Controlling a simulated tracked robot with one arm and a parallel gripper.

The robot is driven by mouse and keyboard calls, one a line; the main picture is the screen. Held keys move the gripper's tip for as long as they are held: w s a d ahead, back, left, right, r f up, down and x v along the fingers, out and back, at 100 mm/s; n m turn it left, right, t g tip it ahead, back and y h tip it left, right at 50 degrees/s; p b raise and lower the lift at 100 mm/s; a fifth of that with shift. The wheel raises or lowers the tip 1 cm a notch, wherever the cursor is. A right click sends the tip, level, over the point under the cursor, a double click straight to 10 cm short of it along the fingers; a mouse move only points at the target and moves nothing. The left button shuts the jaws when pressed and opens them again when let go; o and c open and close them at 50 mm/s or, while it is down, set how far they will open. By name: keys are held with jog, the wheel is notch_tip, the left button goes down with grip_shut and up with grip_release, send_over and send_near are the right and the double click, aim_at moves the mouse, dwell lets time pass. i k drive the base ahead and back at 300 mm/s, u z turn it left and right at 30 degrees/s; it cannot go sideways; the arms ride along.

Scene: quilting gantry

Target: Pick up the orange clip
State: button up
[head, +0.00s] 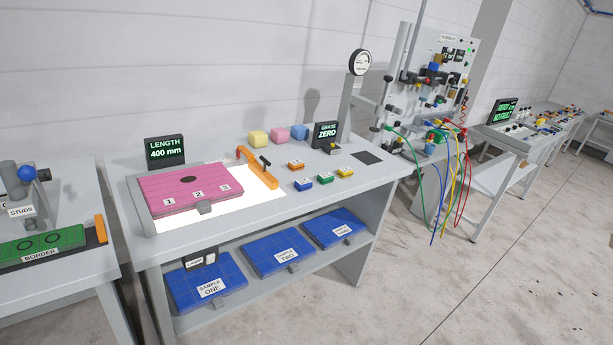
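A small orange clip (296,166) lies on the grey table's top, right of a lit white panel (225,208). The clips look apart from one another. A larger orange bar with a black handle (259,170) lies to its left, on the panel's right side. My gripper does not show in the head view, so its opening and place cannot be seen.
Pink and yellow blocks (278,136) and a "GRADE ZERO" display (326,134) stand behind the clips. A gauge post (351,105) rises to the right. A pink board (190,192) lies left; blue sample boards (277,252) fill the lower shelf. Floor is clear at front right.

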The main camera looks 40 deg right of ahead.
aim_at(294, 166)
jog(key=z, duration=0.45)
jog(key=i, duration=0.3)
jog(key=z, duration=0.9)
jog(key=i, duration=1.25)
jog(key=z, duration=0.3)
jog(key=i, duration=1.35)
jog(key=u, duration=0.4)
